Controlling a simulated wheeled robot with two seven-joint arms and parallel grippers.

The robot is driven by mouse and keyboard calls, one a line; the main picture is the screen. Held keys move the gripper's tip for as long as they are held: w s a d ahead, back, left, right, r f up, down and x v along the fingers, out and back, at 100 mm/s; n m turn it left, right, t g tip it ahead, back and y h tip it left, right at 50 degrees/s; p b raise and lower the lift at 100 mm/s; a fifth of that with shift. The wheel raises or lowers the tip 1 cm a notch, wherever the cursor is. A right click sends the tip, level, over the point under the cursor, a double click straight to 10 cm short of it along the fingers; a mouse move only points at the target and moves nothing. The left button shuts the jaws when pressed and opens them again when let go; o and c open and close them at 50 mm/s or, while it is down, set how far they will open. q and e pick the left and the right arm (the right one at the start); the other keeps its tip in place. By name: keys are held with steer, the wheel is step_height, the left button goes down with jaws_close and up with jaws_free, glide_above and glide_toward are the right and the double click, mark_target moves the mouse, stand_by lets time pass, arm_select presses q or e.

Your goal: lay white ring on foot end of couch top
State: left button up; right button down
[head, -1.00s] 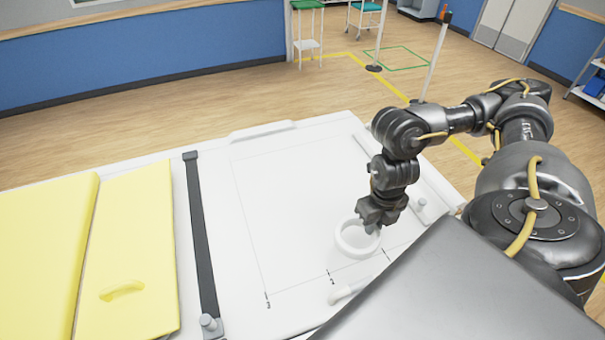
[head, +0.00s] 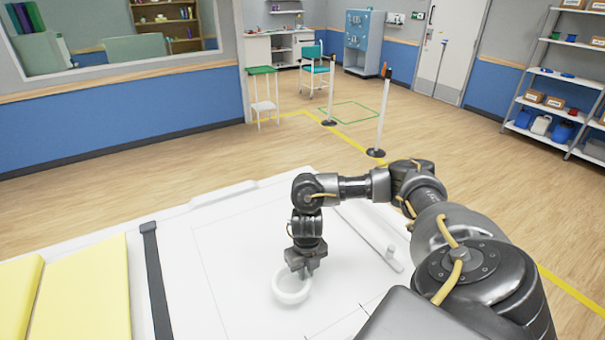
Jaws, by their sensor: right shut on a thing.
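The white ring (head: 291,296) is at the couch top's marked end in the head view, within the thin outlined area. My right gripper (head: 303,273) points down and is shut on the far right part of the ring's wall. I cannot tell whether the ring touches the surface or is held just above it. The white couch top (head: 225,240) fills the lower middle of the view. My left gripper is not in view.
A dark strap (head: 155,280) crosses the couch top, with yellow pads (head: 85,295) left of it. A white rail (head: 370,238) runs along the right edge. Beyond are open wooden floor, posts (head: 382,115), a green-topped stand (head: 262,95) and shelves (head: 555,85).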

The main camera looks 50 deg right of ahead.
steer(key=shift+w+f, duration=0.45)
steer(key=shift+f, duration=1.55)
steer(key=c, duration=1.4)
jaws_free()
steer(key=shift+f, duration=0.15)
steer(key=shift+r, duration=0.3)
step_height(320, 180, up, 12)
steer(key=shift+f+p, duration=0.1)
steer(key=shift+p, duration=0.95)
